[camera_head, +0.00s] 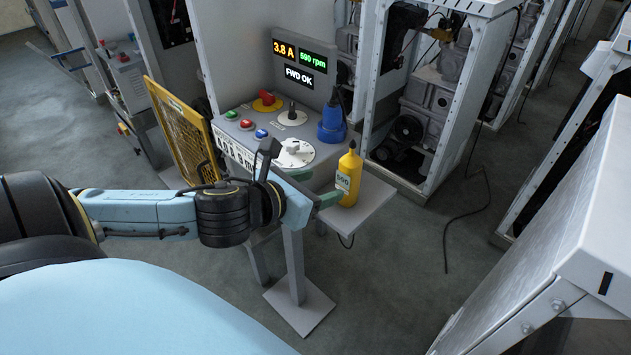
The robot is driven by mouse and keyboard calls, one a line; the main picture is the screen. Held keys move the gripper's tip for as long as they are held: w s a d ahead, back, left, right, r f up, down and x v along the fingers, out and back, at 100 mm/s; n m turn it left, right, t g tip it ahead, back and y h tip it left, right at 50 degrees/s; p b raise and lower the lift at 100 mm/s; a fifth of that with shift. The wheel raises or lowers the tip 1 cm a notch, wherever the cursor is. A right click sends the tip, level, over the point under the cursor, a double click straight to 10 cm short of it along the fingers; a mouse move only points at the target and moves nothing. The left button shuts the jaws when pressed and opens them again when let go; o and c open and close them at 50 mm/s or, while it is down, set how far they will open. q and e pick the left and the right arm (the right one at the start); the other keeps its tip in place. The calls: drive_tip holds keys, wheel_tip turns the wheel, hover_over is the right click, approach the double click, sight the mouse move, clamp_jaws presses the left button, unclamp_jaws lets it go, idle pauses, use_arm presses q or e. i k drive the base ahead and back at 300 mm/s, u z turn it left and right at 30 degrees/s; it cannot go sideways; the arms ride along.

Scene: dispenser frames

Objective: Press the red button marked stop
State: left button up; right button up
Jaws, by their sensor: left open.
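A small red button (246,124) sits on the sloped top of the grey control console (225,132). It is between a green button (231,114) and a blue button (262,133). A larger red mushroom button (267,97) on a yellow base stands farther back. I cannot read a stop marking on either red one. My left gripper (323,185) is open in front of the console, to the right of and nearer than the buttons. Its fingers point right, close to a yellow bottle (349,176); contact cannot be told. My right gripper is not in view.
A white dial (294,153), a black knob (292,115) and a blue-based handle (331,122) are on the console. A yellow mesh guard (182,130) stands at its left. A display (299,62) reads "FWD OK". Open cabinets (450,95) stand right; floor between is mostly clear.

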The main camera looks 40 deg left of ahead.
sight(246, 124)
drive_tip(key=u, duration=1.45)
